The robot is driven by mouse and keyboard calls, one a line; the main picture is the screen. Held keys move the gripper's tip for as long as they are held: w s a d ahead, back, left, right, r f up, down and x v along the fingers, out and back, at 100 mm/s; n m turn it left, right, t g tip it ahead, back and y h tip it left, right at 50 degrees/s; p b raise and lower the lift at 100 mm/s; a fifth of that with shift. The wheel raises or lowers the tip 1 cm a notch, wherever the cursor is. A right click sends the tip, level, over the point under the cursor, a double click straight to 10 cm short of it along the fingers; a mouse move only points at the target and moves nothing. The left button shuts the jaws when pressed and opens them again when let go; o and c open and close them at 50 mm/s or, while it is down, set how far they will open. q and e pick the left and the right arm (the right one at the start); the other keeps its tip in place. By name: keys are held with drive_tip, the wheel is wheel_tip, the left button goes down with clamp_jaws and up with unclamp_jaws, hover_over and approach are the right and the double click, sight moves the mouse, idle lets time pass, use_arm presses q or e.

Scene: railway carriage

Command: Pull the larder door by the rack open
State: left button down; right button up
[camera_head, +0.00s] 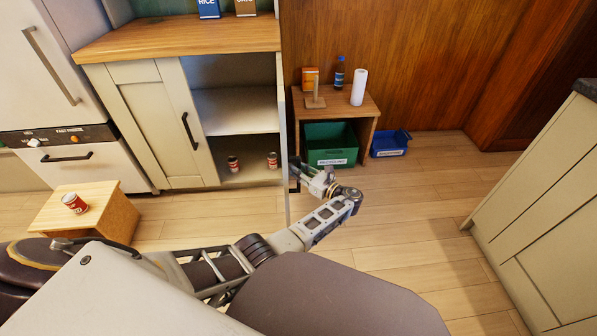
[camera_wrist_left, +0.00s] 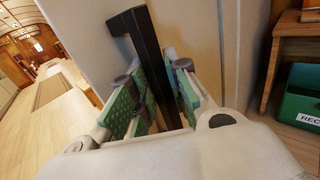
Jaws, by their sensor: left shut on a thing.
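The larder (camera_head: 150,72) is a cream cabinet with a wooden top. Its left door (camera_head: 160,120) is closed, with a black handle. Its right door (camera_head: 284,130), beside the low wooden rack (camera_head: 374,108), stands swung out and shows nearly edge-on in the head view. My left gripper (camera_head: 304,174) is at the outer side of that door, shut on its black handle (camera_wrist_left: 146,50). In the left wrist view the handle passes between the green pads of the gripper (camera_wrist_left: 156,88). My right gripper is not in view.
Inside the larder's open half, two small cans (camera_head: 233,164) stand at the bottom. A green crate (camera_head: 330,145) sits in the rack and a blue bin (camera_head: 390,143) beside it. A wooden stool (camera_head: 110,215) with a can stands front left. A counter (camera_head: 550,210) is at right; floor between is clear.

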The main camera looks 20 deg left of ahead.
use_arm(q)
drive_tip(key=c, duration=1.5)
unclamp_jaws()
drive_tip(key=shift+o, duration=0.2)
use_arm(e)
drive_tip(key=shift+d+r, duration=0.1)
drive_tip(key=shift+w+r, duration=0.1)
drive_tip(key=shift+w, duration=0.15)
use_arm(q)
drive_tip(key=shift+r, duration=0.15)
